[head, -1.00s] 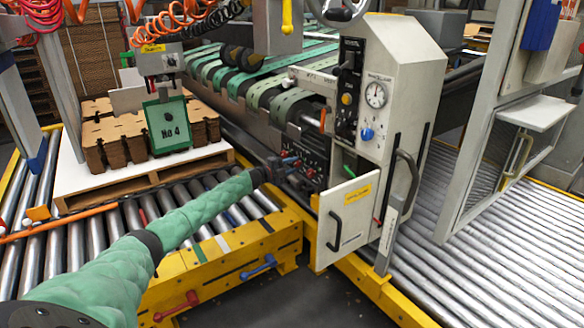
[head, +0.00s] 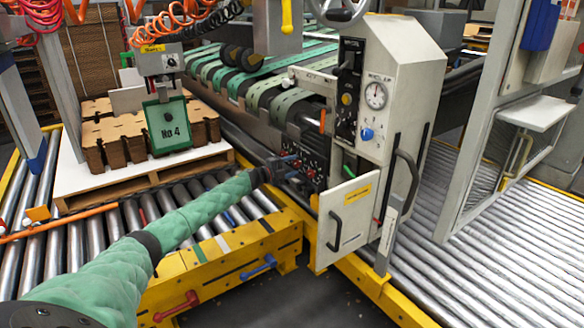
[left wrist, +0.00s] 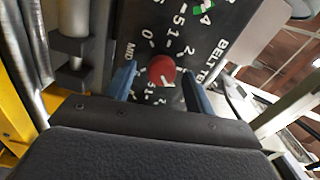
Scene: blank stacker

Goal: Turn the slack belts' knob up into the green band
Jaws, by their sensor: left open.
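The belt control panel (left wrist: 178,32) is black, with white numerals and lettering starting "BELT TE" and a "MID" label. A red round knob (left wrist: 161,69) with a pale mark on its lower side sits among the numerals. Part of a green band (left wrist: 197,9) shows near the top. My left gripper (left wrist: 160,88) is open, with one blue finger on each side of the red knob; I cannot tell if they touch it. In the head view my left gripper (head: 291,163) is at the panel on the machine's side. The belts (head: 255,75) are green strips over rollers. My right gripper is out of view.
An open white cabinet door (head: 343,220) with a black handle stands just right of my left gripper. A yellow conveyor frame (head: 225,255) runs below my arm. A pallet (head: 150,180) with stacked cardboard blanks (head: 110,130) is at the left.

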